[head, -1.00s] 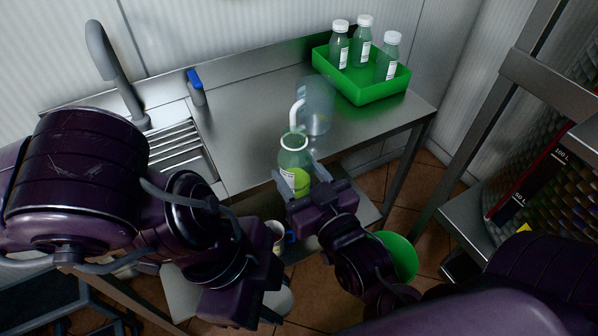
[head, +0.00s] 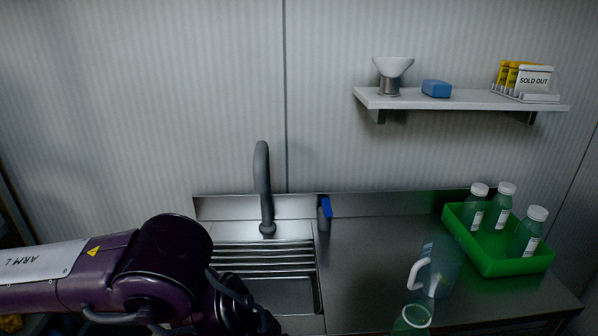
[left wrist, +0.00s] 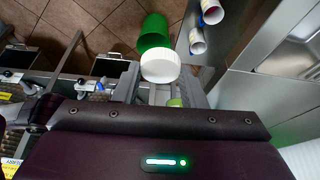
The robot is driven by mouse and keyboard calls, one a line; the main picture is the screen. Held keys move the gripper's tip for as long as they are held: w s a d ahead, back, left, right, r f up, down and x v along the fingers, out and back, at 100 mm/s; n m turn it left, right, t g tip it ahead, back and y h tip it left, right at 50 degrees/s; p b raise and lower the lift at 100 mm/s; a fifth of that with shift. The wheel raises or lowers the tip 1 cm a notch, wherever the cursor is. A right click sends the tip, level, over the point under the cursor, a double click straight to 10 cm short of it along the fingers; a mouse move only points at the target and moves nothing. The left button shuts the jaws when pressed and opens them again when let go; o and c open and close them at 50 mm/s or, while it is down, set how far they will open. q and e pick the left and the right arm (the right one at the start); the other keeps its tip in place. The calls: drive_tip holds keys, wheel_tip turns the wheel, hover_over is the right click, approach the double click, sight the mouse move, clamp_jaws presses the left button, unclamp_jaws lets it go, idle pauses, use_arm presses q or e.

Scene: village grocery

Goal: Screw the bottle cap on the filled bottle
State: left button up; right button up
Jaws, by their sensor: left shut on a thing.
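My left gripper (left wrist: 159,80) shows in the left wrist view. It is shut on a white bottle cap (left wrist: 160,66), held between its fingertips. In the head view my left arm comes in from the left, but its gripper is below the frame. The open bottle (head: 411,321) stands at the bottom edge of the head view. Only its capless neck and shoulder show; its contents and base are cut off. My right gripper is in neither current view.
A glass jug (head: 440,268) with a white handle stands behind the bottle. A green crate (head: 509,266) with capped bottles is at the right. The sink (head: 285,294) and tap (head: 262,185) are at left. A wall shelf (head: 450,98) hangs above.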

drive_tip(key=shift+s+d+f+p, duration=0.1)
drive_tip(key=shift+s+f+p, duration=0.1)
drive_tip(key=shift+f+p, duration=0.15)
use_arm(q)
drive_tip(key=w+a+n+t+y, duration=0.1)
drive_tip(key=w+a+n, duration=0.3)
drive_tip(key=a, duration=0.5)
drive_tip(key=w+a+f+n+t+y, duration=0.1)
drive_tip(key=w+a+n+t, duration=0.1)
drive_tip(key=w+a+n, duration=0.3)
drive_tip(key=a+n, duration=0.2)
drive_tip(key=a, duration=0.1)
drive_tip(key=shift+a+f, duration=0.25)
drive_tip(key=shift+a, duration=0.1)
use_arm(e)
drive_tip(key=shift+s+d+f, duration=0.2)
drive_tip(key=shift+s+f, duration=0.2)
drive_tip(key=shift+f, duration=0.2)
drive_tip(key=w+a+n+g+y, duration=0.2)
drive_tip(key=w+a+n+y, duration=0.1)
drive_tip(key=a, duration=0.4)
drive_tip(key=w+a+r+n+g+y, duration=0.1)
drive_tip(key=w+a+n+g+y, duration=0.1)
drive_tip(key=a+y, duration=0.5)
drive_tip(key=w+n+y, duration=0.1)
drive_tip(key=n, duration=0.1)
drive_tip(key=shift+n, duration=0.4)
